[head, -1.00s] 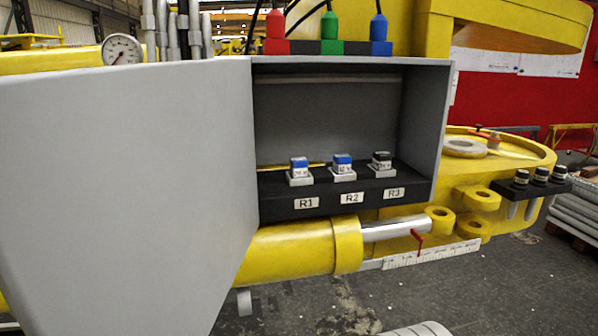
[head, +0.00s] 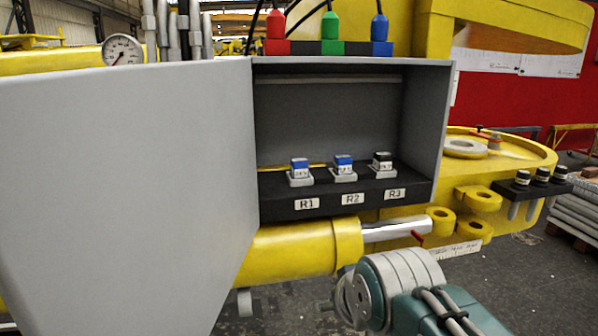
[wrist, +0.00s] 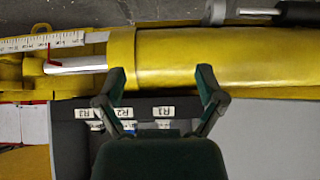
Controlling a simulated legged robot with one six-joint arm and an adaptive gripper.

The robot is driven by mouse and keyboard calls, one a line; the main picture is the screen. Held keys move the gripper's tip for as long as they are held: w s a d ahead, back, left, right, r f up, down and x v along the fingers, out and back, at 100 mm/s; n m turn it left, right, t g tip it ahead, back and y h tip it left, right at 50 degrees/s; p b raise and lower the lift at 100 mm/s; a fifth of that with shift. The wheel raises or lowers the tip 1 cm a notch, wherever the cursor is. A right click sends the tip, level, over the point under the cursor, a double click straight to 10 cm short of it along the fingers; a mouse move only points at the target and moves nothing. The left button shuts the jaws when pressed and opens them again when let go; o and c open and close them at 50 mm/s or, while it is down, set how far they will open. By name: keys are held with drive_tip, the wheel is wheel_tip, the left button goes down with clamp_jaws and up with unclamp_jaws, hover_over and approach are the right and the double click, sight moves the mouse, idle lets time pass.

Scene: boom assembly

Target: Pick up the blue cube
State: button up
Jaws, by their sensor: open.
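Two blue-topped cubes with white labelled sides sit in light holders on a black ledge in the open grey box: one above R1 (head: 299,164), one above R2 (head: 343,162). A black-topped cube (head: 383,159) sits above R3. My gripper (wrist: 161,74) shows in the wrist view with its two fingers spread wide and nothing between them. That view is upside down, with the yellow cylinder beyond the fingertips. In the head view my arm is at the lower right, below the ledge and apart from the cubes.
The grey box (head: 428,130) has side walls and a top, with a large grey panel (head: 120,190) on its left. A yellow cylinder (head: 290,252) with a silver rod (head: 395,230) runs below the ledge. Red, green and blue plugs stand on top.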

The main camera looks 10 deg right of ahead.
sight(301, 163)
drive_tip(key=w+r+t, duration=0.2)
drive_tip(key=w+r, duration=0.2)
drive_tip(key=w, duration=0.3)
drive_tip(key=w+r+t, duration=0.2)
drive_tip(key=w+r, duration=0.3)
drive_tip(key=w, duration=0.3)
drive_tip(key=w+r+t, duration=0.1)
drive_tip(key=w+r, duration=0.4)
drive_tip(key=w, duration=0.3)
drive_tip(key=shift+d+t, duration=0.15)
drive_tip(key=shift+t, duration=0.25)
drive_tip(key=x, duration=0.5)
drive_tip(key=shift+w+f, duration=0.1)
drive_tip(key=shift+w, duration=0.3)
clamp_jaws()
